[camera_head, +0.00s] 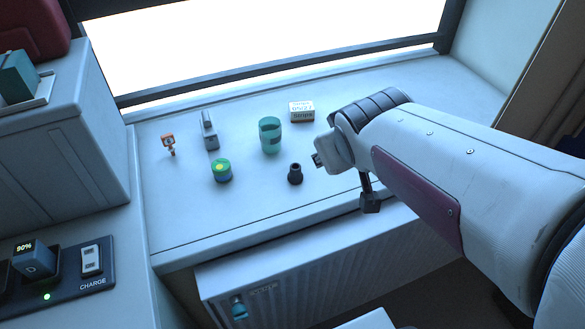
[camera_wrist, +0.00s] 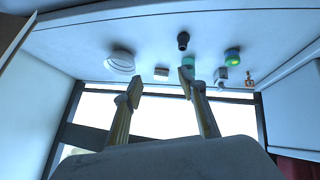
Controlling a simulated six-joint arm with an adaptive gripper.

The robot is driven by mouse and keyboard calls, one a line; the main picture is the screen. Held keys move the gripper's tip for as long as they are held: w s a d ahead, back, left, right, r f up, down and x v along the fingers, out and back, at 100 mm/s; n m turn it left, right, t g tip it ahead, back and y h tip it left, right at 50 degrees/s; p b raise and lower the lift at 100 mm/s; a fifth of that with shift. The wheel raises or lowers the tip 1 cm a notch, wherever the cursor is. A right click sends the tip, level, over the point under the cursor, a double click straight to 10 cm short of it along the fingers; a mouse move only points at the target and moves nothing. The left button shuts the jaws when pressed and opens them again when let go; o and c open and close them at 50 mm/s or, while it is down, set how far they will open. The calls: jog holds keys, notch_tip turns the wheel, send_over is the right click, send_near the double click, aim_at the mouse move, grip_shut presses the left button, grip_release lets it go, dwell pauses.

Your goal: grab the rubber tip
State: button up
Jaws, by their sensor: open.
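The rubber tip (camera_head: 295,175) is a small black, flared piece standing on the pale ledge (camera_head: 250,205), near its front edge. It also shows in the wrist view, as a dark piece (camera_wrist: 183,41) at the top centre. My gripper (camera_head: 345,181) is to the right of the tip in the head view, apart from it. In the wrist view its two fingers (camera_wrist: 161,86) are spread with nothing between them. The tip lies beyond the fingertips there. Nothing hides it in either view.
A teal cup (camera_head: 270,137) stands just behind the tip. A green-yellow roll (camera_head: 222,171) is to its left. Behind are a printed box (camera_head: 301,111), a grey item (camera_head: 209,131) and an orange-white piece (camera_head: 168,143). The wrist view shows a white round object (camera_wrist: 120,62).

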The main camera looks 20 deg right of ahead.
aim_at(300, 173)
jog(key=w+d+f+n+t, duration=0.1)
jog(key=w+d+f+n, duration=0.2)
jog(key=w, duration=0.4)
jog(key=w+d+f+t, duration=0.1)
jog(key=w+d+f, duration=0.2)
jog(key=w+d, duration=0.25)
jog(key=w+f+n+y, duration=0.1)
jog(key=f+y, duration=0.1)
jog(key=f, duration=0.2)
jog(key=w+a+f+n+t+y, duration=0.1)
jog(key=f+y, duration=0.1)
jog(key=f, duration=0.2)
jog(key=w+a+f+n+t+y, duration=0.1)
jog(key=f+y, duration=0.2)
jog(key=f, duration=0.1)
jog(key=shift+w+f+n, duration=0.1)
jog(key=shift+w+n, duration=0.05)
jog(key=shift+n, duration=0.15)
jog(key=shift+s+a+f+t+y, duration=0.4)
jog(key=shift+s+a+f+y, duration=0.1)
jog(key=shift+s+f+y, duration=0.3)
jog(key=s+a+y, duration=0.1)
jog(key=s+a+f+y, duration=0.1)
jog(key=s+y, duration=0.1)
jog(key=shift+s+a+f+t, duration=0.15)
jog(key=shift+s+t, duration=0.1)
jog(key=shift+t, duration=0.15)
jog(key=shift+s+a, duration=0.15)
jog(key=shift+s, duration=0.15)
jog(key=shift+w+a, duration=0.1)
